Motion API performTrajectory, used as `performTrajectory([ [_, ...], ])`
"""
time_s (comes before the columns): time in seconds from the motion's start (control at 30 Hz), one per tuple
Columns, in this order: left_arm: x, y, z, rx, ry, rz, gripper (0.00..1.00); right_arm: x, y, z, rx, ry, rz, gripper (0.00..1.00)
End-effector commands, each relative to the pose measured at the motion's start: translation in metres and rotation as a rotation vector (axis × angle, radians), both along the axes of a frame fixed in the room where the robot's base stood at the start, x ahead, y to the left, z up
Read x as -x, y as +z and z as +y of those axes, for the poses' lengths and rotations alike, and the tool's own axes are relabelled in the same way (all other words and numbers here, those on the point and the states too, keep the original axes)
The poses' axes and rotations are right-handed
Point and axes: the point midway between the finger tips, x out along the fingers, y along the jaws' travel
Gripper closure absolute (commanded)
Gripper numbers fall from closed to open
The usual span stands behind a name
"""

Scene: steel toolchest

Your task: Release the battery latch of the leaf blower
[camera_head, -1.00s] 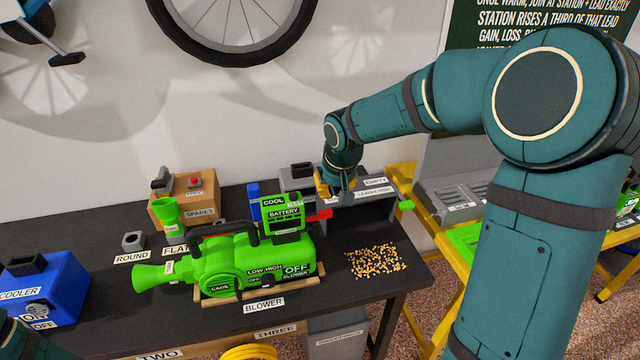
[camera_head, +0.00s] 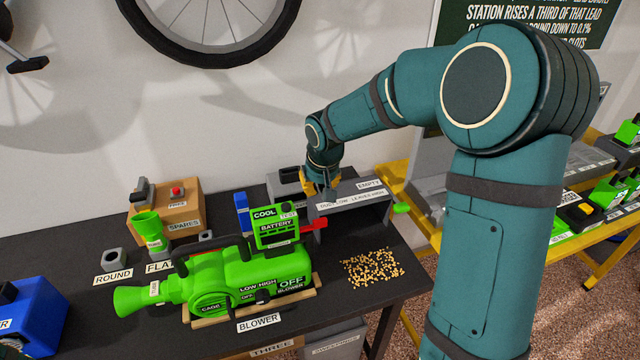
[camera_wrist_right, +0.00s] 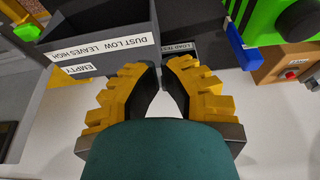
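The green leaf blower (camera_head: 235,270) lies on a wooden cradle on the dark bench, its nozzle to the left. Its green battery (camera_head: 275,228), marked COOL, TEST and BATTERY, stands upright on top. A red lever (camera_head: 313,226), seemingly the latch, sticks out to the right of the battery. My right gripper (camera_head: 323,190) is behind and above the lever, over a grey box, apart from the lever. In the right wrist view the yellow fingers (camera_wrist_right: 162,72) are empty, with a narrow gap between the dark pads. The green battery (camera_wrist_right: 265,18) shows there at upper right. My left gripper is out of view.
The grey box (camera_head: 353,198) marked EMPTY has a green handle at its right. Yellow pellets (camera_head: 372,268) lie on the bench in front. A wooden SPARES block (camera_head: 178,208) and a green nozzle (camera_head: 150,230) stand left. A blue cooler (camera_head: 30,318) is at far left.

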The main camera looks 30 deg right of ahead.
Motion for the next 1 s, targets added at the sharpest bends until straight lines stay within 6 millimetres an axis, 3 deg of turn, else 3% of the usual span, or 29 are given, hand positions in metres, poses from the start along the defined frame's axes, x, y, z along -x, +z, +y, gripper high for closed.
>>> performTrajectory([
  [0.1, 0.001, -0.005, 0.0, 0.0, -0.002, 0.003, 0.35, -0.007, -0.025, -0.002, 0.0, -0.001, 0.003, 1.0],
  [0.33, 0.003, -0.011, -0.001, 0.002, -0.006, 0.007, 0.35, -0.018, -0.059, -0.005, 0.0, 0.0, 0.002, 1.0],
  [0.6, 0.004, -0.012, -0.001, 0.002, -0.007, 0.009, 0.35, 0.014, -0.053, 0.003, 0.0, 0.0, -0.002, 1.0],
  [1.0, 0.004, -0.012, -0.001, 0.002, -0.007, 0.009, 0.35, 0.021, -0.053, 0.005, 0.0, -0.001, -0.001, 1.0],
])
